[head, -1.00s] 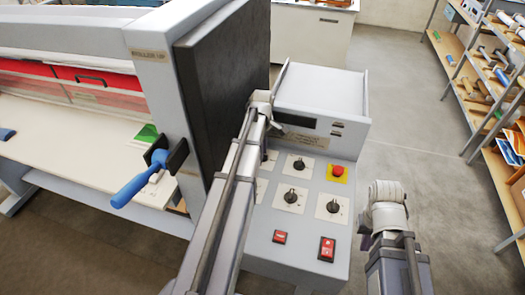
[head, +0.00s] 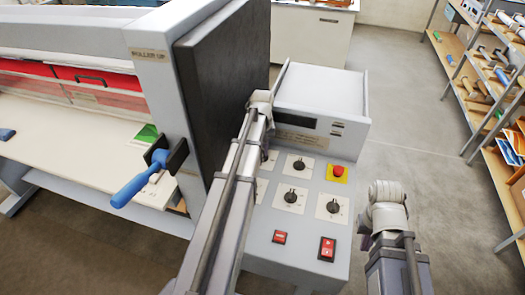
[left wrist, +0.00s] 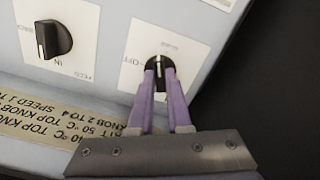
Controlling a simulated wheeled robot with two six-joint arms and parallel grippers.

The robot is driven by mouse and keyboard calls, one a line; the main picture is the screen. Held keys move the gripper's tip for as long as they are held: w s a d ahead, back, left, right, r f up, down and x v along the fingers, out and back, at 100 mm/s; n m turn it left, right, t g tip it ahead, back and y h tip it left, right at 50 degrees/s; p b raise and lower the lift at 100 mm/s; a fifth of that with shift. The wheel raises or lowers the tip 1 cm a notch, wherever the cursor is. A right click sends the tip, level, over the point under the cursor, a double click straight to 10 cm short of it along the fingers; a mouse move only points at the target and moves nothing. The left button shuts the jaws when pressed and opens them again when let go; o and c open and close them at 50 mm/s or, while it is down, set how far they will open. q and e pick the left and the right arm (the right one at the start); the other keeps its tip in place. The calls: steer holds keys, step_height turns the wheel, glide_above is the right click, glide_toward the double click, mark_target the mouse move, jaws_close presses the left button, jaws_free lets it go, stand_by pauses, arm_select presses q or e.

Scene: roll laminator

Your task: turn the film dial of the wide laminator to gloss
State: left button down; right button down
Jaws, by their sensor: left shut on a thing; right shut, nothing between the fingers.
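In the left wrist view my left gripper (left wrist: 158,82) has its purple fingers closed on a black dial (left wrist: 158,66) with a pale pointer line. The dial sits on a white plate; one side mark looks like "OFF", and the other lettering is too small to read. In the head view my left arm covers this gripper and dial; only an edge of the dial's white plate (head: 271,157) shows on the control panel (head: 310,234) of the wide laminator (head: 150,85). My right arm's joint shows at the right of the panel; its fingers are not visible.
A neighbouring black knob (left wrist: 54,39) sits close beside the held dial. The panel also has more knobs, a red stop button (head: 338,170) and red switches (head: 327,249). A dark side wall (head: 222,90) borders the panel's left.

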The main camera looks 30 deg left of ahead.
mark_target(263, 153)
arm_select(q)
steer(key=m, duration=0.4)
steer(key=shift+m, duration=0.3)
stand_by(0.4)
steer(key=c, duration=0.9)
jaws_free()
steer(key=shift+o, duration=0.2)
steer(key=shift+r, duration=0.1)
step_height(263, 153, up, 8)
steer(key=p, duration=0.8)
steer(key=shift+f, duration=0.2)
